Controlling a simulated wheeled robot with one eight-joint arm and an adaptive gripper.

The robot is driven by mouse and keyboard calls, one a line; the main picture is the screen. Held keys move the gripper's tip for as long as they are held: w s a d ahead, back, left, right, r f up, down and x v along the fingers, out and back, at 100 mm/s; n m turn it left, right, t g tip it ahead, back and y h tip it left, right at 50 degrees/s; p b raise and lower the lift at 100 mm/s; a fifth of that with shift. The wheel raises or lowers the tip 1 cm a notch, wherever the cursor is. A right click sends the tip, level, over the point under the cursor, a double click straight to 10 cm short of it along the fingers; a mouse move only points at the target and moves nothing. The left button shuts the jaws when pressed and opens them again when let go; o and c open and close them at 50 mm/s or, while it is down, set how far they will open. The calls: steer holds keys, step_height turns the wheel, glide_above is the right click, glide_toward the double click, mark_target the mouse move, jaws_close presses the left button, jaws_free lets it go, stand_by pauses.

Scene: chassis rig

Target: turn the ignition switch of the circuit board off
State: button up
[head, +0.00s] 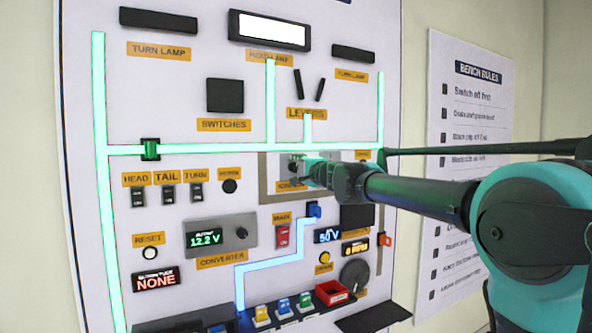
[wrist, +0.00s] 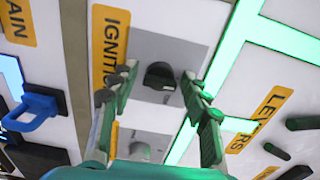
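The circuit board (head: 190,115) is a white upright panel filling the left and middle of the head view. The ignition switch (wrist: 160,77) is a black rotary knob on a grey plate (wrist: 185,58), beside the orange IGNITION label (wrist: 110,50) in the wrist view. My gripper (wrist: 159,80) is open, with one finger on each side of the knob and visible gaps between. In the head view my gripper (head: 315,172) is at the board and hides most of the knob and part of its plate. The exact setting of the knob is hard to read.
A second grey plate with a dark knob (wrist: 140,148) lies beside the ignition plate, partly behind my gripper. Glowing green strips (head: 240,150) cross the board. A black bar (head: 480,148) runs above my arm.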

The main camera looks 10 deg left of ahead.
steer(key=shift+s+d, duration=0.1)
steer(key=v, duration=1.1)
steer(key=shift+s+d, duration=0.25)
steer(key=shift+s, duration=0.05)
steer(key=s+d+f+n+g+h, duration=0.1)
steer(key=s+d+f+n+g, duration=0.2)
steer(key=f, duration=0.8)
steer(key=s+d+f+n+g+h, duration=0.1)
steer(key=s+d+f+n+g, duration=0.3)
steer(key=f, duration=0.8)
steer(key=s+f+n+h, duration=0.15)
steer(key=s+f, duration=0.35)
steer(key=f, duration=0.6)
steer(key=s+d+f+n+g+h, duration=0.2)
steer(key=s+d+f+h, duration=0.4)
steer(key=s+d+f, duration=0.9)
step_height(320, 180, down, 4)
steer(key=shift+s+d+g, duration=0.3)
steer(key=shift+s+g, duration=0.25)
steer(key=shift+g, duration=0.35)
